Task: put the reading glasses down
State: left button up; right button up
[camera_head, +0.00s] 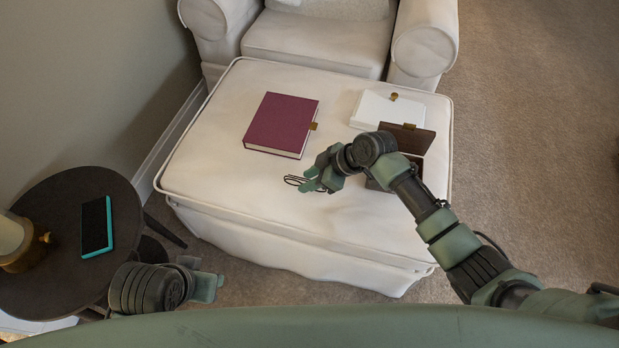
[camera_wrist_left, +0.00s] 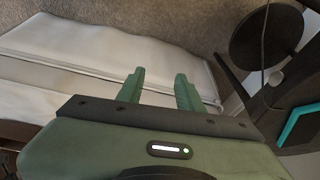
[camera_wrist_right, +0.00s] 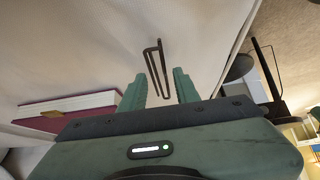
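The reading glasses (camera_head: 296,181) are thin, dark and folded. They appear to lie on the cream ottoman (camera_head: 215,170), near its middle. My right gripper (camera_head: 312,184) is low over the ottoman at the glasses, hiding part of them in the head view. In the right wrist view the glasses (camera_wrist_right: 156,62) reach from between the open fingertips (camera_wrist_right: 161,82) to beyond them, with a gap visible on both sides. My left gripper (camera_head: 212,283) is open and empty in front of the ottoman; its fingers (camera_wrist_left: 160,80) show apart in the left wrist view.
A maroon book (camera_head: 282,122) lies on the ottoman's far left half. The ottoman's front left is clear.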

aim_at(307, 180)
jog(key=shift+o, duration=0.3)
jog(key=shift+r, duration=0.1)
jog(key=shift+d+r, duration=0.1)
jog(key=shift+r, duration=0.15)
jog(key=p+v, duration=0.1)
jog(key=v, duration=0.3)
jog(key=shift+d+r+p, duration=0.1)
jog(key=shift+r+p, duration=0.05)
jog(key=shift+p, duration=0.25)
pick_arm(q)
jog(key=p+x, duration=0.1)
jog(key=x, duration=0.6)
jog(key=shift+s+f+g+p, duration=0.2)
jog(key=shift+s+g+p, duration=0.1)
pick_arm(e)
jog(key=v, duration=0.7)
jog(key=shift+s, duration=0.15)
pick_arm(q)
jog(key=shift+d, duration=0.2)
pick_arm(e)
jog(key=shift+d+r, duration=0.1)
jog(key=shift+d, duration=0.05)
